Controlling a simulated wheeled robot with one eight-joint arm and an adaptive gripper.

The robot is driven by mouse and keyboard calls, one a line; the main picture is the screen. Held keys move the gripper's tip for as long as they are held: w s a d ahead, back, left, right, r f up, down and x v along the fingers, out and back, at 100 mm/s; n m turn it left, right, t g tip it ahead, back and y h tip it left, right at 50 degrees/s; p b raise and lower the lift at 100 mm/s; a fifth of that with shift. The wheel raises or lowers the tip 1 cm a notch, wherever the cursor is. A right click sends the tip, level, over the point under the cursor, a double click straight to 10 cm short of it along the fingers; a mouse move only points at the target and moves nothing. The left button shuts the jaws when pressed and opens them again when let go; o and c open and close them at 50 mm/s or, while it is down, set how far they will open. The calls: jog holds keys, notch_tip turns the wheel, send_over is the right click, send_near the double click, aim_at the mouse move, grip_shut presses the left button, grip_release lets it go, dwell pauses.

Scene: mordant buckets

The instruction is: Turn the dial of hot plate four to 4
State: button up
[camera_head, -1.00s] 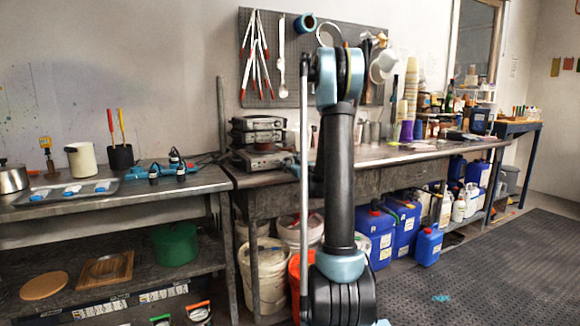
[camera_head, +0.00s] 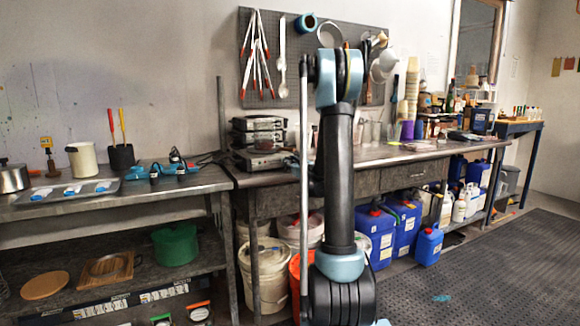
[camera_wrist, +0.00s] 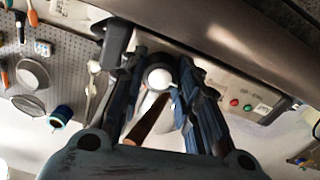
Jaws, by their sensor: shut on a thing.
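In the wrist view my gripper (camera_wrist: 163,64) has its two dark fingers closed around a small round pale knob (camera_wrist: 159,78), which looks like the dial. The fingers cover its sides, and no pointer or numbers can be read. A pale metal panel (camera_wrist: 238,88) with red and green lamps and a small label lies just right of the fingers; it looks like the front of a hot plate. In the head view, a low silver hot plate (camera_head: 262,160) stands on the bench, left of my arm. My gripper is hidden there behind my arm.
Stacked dark appliances (camera_head: 258,130) stand behind the hot plate. A pegboard (camera_head: 290,75) with hanging tools is on the wall above. The left bench (camera_head: 60,207) carries a tray and pots. Buckets and blue canisters (camera_head: 405,215) stand under the long bench. The floor at right is clear.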

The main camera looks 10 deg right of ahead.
jog(key=m, duration=0.7)
jog(key=shift+d, duration=0.15)
jog(key=m, duration=0.7)
jog(key=shift+d, duration=0.1)
jog(key=m, duration=0.7)
jog(key=shift+f+m, duration=0.15)
jog(key=shift+m, duration=0.15)
jog(key=m, duration=0.3)
jog(key=shift+f+m, duration=0.1)
jog(key=shift+m, duration=1.7)
jog(key=o, duration=1.1)
jog(key=shift+c, duration=0.2)
